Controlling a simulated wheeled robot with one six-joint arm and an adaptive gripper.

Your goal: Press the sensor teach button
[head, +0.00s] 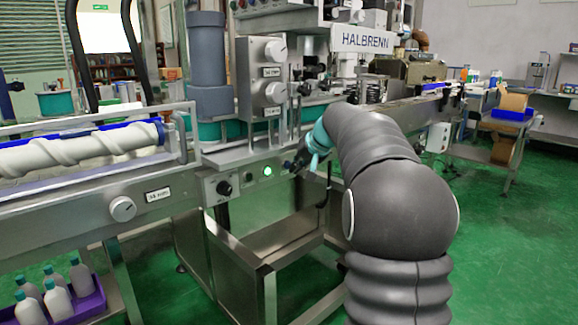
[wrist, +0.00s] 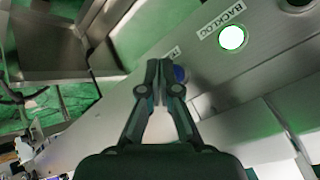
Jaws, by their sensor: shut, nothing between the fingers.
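My gripper (wrist: 159,64) is shut and empty, with its fingertips at the machine's steel front panel. A blue round button (wrist: 180,74) shows just to the right of the fingertips and is partly hidden by them. A small label beside it is mostly covered, so I cannot read it in full. I cannot tell whether the fingertips touch the button or stand just off it. In the head view my gripper (head: 300,163) is at the front panel, right of the lit green lamp, and the button is not visible there.
The lit green lamp (wrist: 232,38) beside the BACKLOG label (wrist: 221,20) is close right of the fingertips; it also shows in the head view (head: 267,171). A black knob (head: 224,188) is left of the lamp. A screw conveyor (head: 80,148) runs along the left.

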